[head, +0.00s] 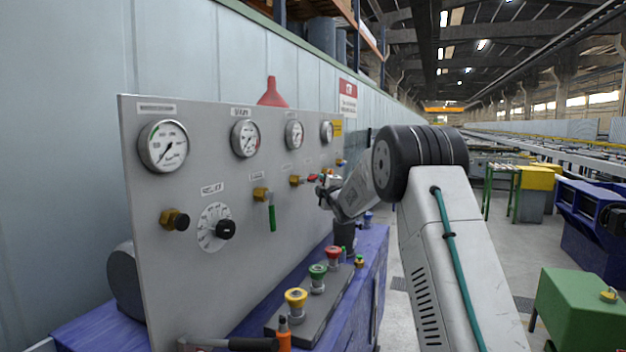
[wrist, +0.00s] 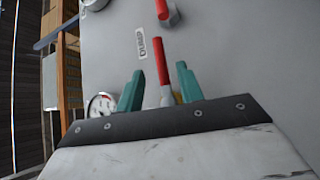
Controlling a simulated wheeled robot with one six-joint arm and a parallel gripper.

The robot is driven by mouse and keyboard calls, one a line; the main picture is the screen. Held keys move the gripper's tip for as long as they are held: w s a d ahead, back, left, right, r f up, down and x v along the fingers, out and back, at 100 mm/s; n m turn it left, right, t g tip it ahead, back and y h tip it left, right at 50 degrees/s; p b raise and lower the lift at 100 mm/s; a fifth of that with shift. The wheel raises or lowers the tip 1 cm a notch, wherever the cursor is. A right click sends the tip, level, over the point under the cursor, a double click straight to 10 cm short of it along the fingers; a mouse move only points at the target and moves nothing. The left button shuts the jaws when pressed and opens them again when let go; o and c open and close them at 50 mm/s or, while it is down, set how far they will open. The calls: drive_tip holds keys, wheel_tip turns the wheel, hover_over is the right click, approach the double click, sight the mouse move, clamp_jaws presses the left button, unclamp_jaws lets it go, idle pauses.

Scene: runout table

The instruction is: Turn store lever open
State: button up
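My gripper (wrist: 159,70) is open in the wrist view, its two teal fingers apart. A lever with a red handle (wrist: 159,60) lies in the gap between them. I cannot tell whether either finger touches it. A second red-handled lever (wrist: 162,9) is at the top edge. A small label, which seems to read DUMP (wrist: 141,44), is beside the first lever. In the head view my gripper (head: 325,194) is at the far part of the grey panel (head: 200,270), near a small red handle (head: 312,178). A green-handled lever (head: 271,217) hangs down nearer. I cannot tell which lever is the store lever.
Several gauges (head: 163,146) line the panel top. A black-knobbed dial (head: 215,228) is lower left. Yellow (head: 296,298), green (head: 318,277) and red (head: 333,257) buttons stand on a box before the panel. A gauge (wrist: 101,105) is beside the left finger.

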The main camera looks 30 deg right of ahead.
sight(314, 178)
drive_tip(key=w, duration=0.5)
drive_tip(key=w+d+r, duration=0.1)
drive_tip(key=w, duration=0.1)
drive_tip(key=shift+w, duration=0.35)
clamp_jaws()
